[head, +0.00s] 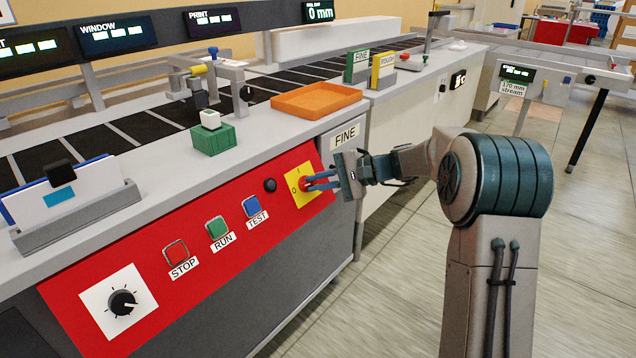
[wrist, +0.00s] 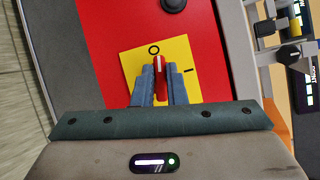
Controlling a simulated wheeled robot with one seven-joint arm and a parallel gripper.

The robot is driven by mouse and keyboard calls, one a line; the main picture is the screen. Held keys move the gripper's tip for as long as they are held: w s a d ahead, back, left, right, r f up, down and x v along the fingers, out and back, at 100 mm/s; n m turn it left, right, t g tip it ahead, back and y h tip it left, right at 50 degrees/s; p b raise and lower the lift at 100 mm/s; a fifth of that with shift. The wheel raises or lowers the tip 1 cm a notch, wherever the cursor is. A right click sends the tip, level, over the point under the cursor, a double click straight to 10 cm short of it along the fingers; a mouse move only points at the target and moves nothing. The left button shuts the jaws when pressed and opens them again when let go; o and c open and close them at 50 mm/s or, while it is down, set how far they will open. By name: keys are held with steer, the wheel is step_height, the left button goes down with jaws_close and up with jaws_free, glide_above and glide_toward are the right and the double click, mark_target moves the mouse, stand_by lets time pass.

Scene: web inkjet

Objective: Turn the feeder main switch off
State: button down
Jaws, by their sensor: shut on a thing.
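The main switch has a yellow plate (head: 294,194) at the right end of the red panel, with a red handle. In the wrist view the yellow plate (wrist: 183,51) carries an O mark and an I mark. The red handle (wrist: 159,64) has a white line and points toward the O, with the I off to its right. My gripper (wrist: 159,76) is shut on the handle, one blue finger on each side. In the head view my gripper (head: 312,181) reaches the switch from the right, and its fingers hide most of the handle.
A dark knob (head: 270,185) sits just left of the switch. The TEST (head: 251,206), RUN (head: 216,227) and STOP (head: 176,253) buttons follow along the red panel (head: 120,260). An orange tray (head: 316,101) rests on the counter above. Open floor lies to the right.

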steer(key=shift+n+g+h, duration=0.3)
steer(key=shift+n+h, duration=0.1)
steer(key=shift+n, duration=0.6)
steer(key=c, duration=1.5)
jaws_free()
steer(key=shift+o, duration=0.2)
steer(key=p+v, duration=0.3)
steer(key=v, duration=1.1)
steer(key=shift+p, duration=0.35)
steer(key=shift+w+a, duration=0.1)
